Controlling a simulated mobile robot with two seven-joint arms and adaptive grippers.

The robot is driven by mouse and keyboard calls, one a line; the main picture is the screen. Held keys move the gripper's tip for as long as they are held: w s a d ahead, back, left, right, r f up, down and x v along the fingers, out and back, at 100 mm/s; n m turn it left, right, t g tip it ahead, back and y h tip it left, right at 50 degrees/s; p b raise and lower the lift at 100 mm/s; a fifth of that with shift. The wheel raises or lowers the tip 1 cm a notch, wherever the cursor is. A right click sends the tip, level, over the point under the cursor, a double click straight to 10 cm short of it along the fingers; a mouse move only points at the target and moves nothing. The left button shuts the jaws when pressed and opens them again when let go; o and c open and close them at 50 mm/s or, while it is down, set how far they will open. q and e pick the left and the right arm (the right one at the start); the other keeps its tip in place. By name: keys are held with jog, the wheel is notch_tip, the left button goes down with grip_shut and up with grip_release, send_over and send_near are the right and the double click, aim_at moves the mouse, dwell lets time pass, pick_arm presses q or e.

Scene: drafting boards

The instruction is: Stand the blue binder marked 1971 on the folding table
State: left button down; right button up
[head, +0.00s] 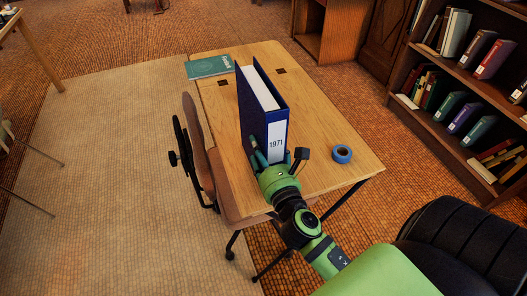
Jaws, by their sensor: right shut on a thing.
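The blue binder (277,128) is upright over the wooden table (325,133), its white spine label marked 1971 turned toward me. My right gripper (269,152) is shut on the lower part of its spine. The gripper hides part of the binder's bottom edge, so I cannot tell whether the binder touches the tabletop or hangs just above it. My left gripper is not in view.
A green book (208,67) lies at the table's far left corner. A chair (205,160) stands against the table's left side. A bookcase (460,95) stands at the right. The tabletop's right part is mostly bare.

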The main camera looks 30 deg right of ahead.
jog(key=shift+r, duration=0.1)
jog(key=o, duration=1.4)
jog(key=shift+f, duration=0.2)
jog(key=o, duration=0.4)
jog(key=shift+s+r, duration=0.1)
